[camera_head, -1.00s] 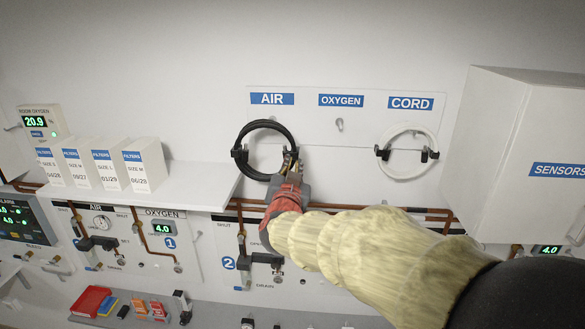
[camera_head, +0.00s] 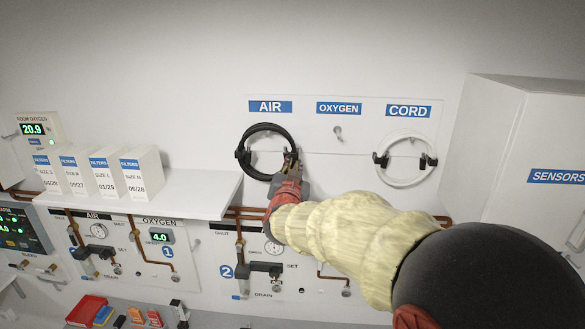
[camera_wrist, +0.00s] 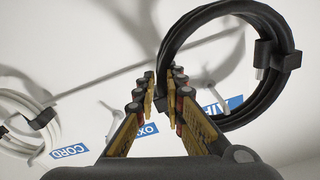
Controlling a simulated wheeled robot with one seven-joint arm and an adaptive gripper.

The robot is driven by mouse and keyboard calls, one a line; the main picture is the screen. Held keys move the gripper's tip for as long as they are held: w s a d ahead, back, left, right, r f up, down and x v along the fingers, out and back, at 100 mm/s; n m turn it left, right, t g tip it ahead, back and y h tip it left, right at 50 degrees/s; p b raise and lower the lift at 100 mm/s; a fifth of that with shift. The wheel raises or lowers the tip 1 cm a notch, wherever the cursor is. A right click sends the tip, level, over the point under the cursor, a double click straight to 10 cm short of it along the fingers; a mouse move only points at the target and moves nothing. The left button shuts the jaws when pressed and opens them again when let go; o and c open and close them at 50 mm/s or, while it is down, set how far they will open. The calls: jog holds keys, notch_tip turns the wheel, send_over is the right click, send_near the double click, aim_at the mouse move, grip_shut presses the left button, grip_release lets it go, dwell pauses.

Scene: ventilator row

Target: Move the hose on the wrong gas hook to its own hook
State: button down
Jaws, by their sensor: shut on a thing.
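The black coiled hose (camera_head: 250,134) is at the AIR label (camera_head: 270,107), with a dark clip on each side. My gripper (camera_head: 291,166) is shut on the coil's right-hand side, by the clip there. In the wrist view the black hose (camera_wrist: 283,30) is at upper right, beside my fingers (camera_wrist: 164,100). A pale hook (camera_wrist: 205,78) shows within its ring; I cannot tell whether the hose touches it. The hook (camera_head: 338,131) under the OXYGEN label (camera_head: 339,108) is bare. A white coil (camera_head: 405,184) hangs under the CORD label (camera_head: 408,111).
A white shelf (camera_head: 205,200) with several filter boxes (camera_head: 143,172) is at left, below the hose. A white cabinet (camera_head: 510,140) marked SENSORS juts out at right. Copper pipes and gas panels (camera_head: 150,260) run below. The wall above the labels is clear.

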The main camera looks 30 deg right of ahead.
jog(key=shift+x, duration=0.95)
jog(key=shift+w+d+f+b, duration=0.4)
jog(key=shift+w+f+b, duration=0.2)
jog(key=shift+b, duration=0.15)
jog(key=c, duration=1.8)
grip_release()
jog(key=shift+f, duration=0.2)
jog(key=shift+s, duration=0.1)
